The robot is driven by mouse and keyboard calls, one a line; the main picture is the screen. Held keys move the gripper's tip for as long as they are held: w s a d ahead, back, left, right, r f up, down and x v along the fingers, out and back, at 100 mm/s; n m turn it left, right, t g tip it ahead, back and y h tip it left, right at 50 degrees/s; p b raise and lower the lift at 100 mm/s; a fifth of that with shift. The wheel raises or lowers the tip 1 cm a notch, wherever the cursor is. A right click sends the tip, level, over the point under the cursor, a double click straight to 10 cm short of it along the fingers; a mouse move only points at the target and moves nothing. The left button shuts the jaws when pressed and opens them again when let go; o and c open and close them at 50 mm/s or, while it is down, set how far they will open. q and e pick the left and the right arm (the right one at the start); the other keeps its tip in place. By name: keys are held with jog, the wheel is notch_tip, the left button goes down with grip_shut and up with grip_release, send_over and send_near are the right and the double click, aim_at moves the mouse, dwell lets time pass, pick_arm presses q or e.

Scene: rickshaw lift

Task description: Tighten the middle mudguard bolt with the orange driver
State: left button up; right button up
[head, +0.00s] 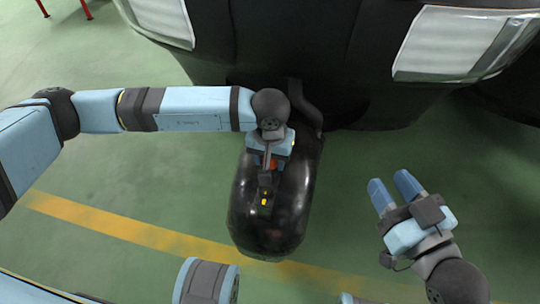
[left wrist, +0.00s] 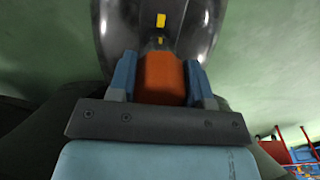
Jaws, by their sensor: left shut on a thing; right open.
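The glossy black mudguard (head: 290,215) hangs at the middle of the head view, below the dark vehicle body. My left gripper (head: 270,160) is over its upper part, shut on the orange driver (left wrist: 162,78), whose handle sits between the blue fingers. A little orange of it shows in the head view (head: 273,164). A small yellow bolt mark (left wrist: 160,20) lies on the mudguard, in line with the driver; yellow also shows in the head view (head: 264,202). I cannot tell whether the driver tip touches a bolt. My right gripper (head: 393,190) is open and empty, right of the mudguard.
The dark vehicle body (head: 305,45) with white panels (head: 455,42) fills the top of the head view. The green floor has a yellow stripe (head: 130,228) and looks clear around the mudguard. Red legs (head: 83,10) stand far off at the top left.

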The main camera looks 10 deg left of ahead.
pick_arm(q)
jog(key=shift+f, duration=0.7)
pick_arm(e)
jog(key=shift+w+a+f, duration=0.15)
jog(key=shift+a+f, duration=0.1)
jog(key=shift+f, duration=0.55)
pick_arm(q)
jog(key=shift+r, duration=0.1)
pick_arm(e)
jog(key=shift+r, duration=0.1)
pick_arm(q)
jog(key=shift+d+r+p, duration=0.2)
jog(key=shift+r+p, duration=0.7)
jog(key=shift+r, duration=0.9)
jog(key=shift+a+r+p, duration=0.1)
jog(key=shift+r+p, duration=0.4)
jog(key=shift+r, duration=0.4)
pick_arm(e)
jog(key=r, duration=0.2)
jog(key=shift+d+r, duration=0.3)
jog(key=shift+r, duration=0.1)
